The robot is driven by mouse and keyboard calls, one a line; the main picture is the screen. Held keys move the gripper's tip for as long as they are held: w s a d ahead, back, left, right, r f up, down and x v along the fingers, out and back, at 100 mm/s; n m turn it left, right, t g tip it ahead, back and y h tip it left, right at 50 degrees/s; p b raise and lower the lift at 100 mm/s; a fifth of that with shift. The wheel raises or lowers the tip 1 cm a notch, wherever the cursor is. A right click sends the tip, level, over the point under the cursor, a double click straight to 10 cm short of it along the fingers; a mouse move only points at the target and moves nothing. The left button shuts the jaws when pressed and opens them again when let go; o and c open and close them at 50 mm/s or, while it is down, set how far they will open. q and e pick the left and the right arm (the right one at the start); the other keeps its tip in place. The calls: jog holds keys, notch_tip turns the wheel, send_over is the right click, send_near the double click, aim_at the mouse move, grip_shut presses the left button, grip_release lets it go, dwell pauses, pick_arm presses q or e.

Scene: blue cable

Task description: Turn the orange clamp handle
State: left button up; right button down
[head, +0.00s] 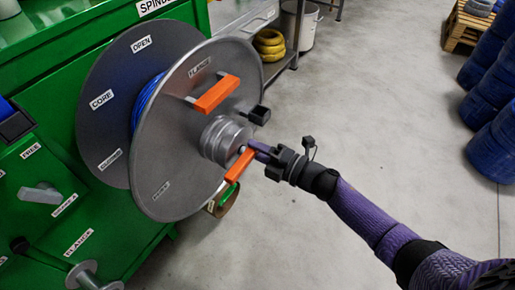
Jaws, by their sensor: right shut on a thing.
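The orange clamp handle (239,166) sits at the silver hub (225,139) in the middle of the spool's front flange and slants down to the left. My right gripper (256,149) reaches in from the lower right and is shut on the handle's upper end. Its fingertips are small here and partly hidden. A second orange handle (216,94) stands out from the flange above the hub, and nothing holds it. My left gripper is not seen.
The spool flange (166,187) stands before a green machine (50,165) with levers and labels. A small black block (259,114) is just above my gripper. The grey floor (350,100) between is clear.

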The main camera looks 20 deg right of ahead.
jog(key=shift+f, duration=0.1)
jog(key=c, duration=0.6)
grip_release()
jog(key=shift+o, duration=0.8)
